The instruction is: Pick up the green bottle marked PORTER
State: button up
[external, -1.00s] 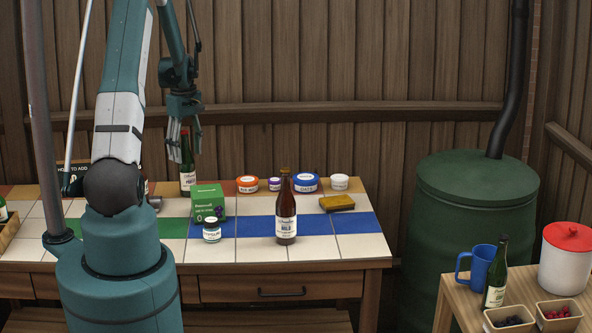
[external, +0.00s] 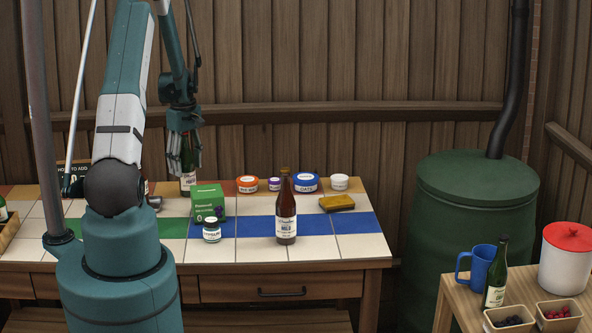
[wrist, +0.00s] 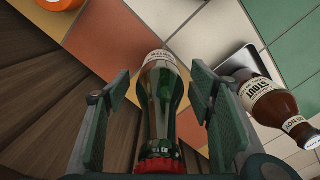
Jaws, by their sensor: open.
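A green bottle (external: 188,181) with a pale label stands upright at the back of the tiled table; the label is too small to read surely. In the wrist view the green bottle (wrist: 160,100) has a red cap and lies between the two fingers. My gripper (external: 186,160) is open, pointing down, with its fingers on either side of the bottle's upper part. In the wrist view my gripper (wrist: 158,92) shows gaps beside the glass. Another green bottle (external: 495,280) stands on the side table at the right.
A green box (external: 208,203), a white-lidded jar (external: 212,232) and a brown bottle (external: 286,215) stand nearer the front. Several tubs, including an orange one (external: 247,185), line the back. A brown bottle marked STOUT (wrist: 268,103) is close to the right finger in the wrist view.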

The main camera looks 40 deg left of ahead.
aim_at(191, 139)
jog(key=c, duration=1.3)
jog(key=shift+r, duration=0.1)
jog(key=shift+r, duration=4.95)
jog(key=shift+c, duration=0.3)
